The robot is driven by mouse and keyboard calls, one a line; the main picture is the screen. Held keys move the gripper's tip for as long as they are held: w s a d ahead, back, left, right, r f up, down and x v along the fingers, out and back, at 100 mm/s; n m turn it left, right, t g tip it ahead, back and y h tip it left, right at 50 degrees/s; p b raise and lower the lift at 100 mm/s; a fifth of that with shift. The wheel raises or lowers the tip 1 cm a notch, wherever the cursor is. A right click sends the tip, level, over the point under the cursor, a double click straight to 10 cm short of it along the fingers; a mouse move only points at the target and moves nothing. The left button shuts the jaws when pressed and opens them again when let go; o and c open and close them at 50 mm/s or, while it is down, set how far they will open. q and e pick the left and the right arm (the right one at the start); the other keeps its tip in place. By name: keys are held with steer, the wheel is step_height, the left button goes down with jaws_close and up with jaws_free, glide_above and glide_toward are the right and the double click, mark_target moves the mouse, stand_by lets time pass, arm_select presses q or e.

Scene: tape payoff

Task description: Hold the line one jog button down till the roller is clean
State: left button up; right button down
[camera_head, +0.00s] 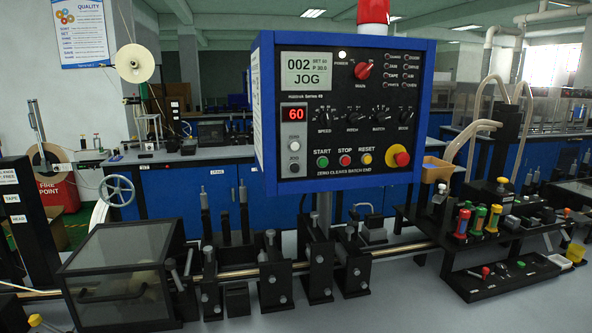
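A blue-framed control panel (345,112) stands at the centre, with a display (308,70) reading "002" and "JOG". Below a red "60" readout (294,114) are a white button (294,145) and, under the JOG label, a dark round button (295,168). Nothing touches the jog button. A smoky clear-covered box (122,262) stands at the lower left; a pale shape shows dimly inside. I cannot tell which part is the roller or whether it is clean. Neither of my grippers is in view.
The panel also has START (322,161), STOP (345,160) and RESET (367,159) buttons and a red emergency stop (399,157). Black fixtures (318,260) line a metal rod below it. A rack of coloured handles (478,222) stands at right. The space before the panel is clear.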

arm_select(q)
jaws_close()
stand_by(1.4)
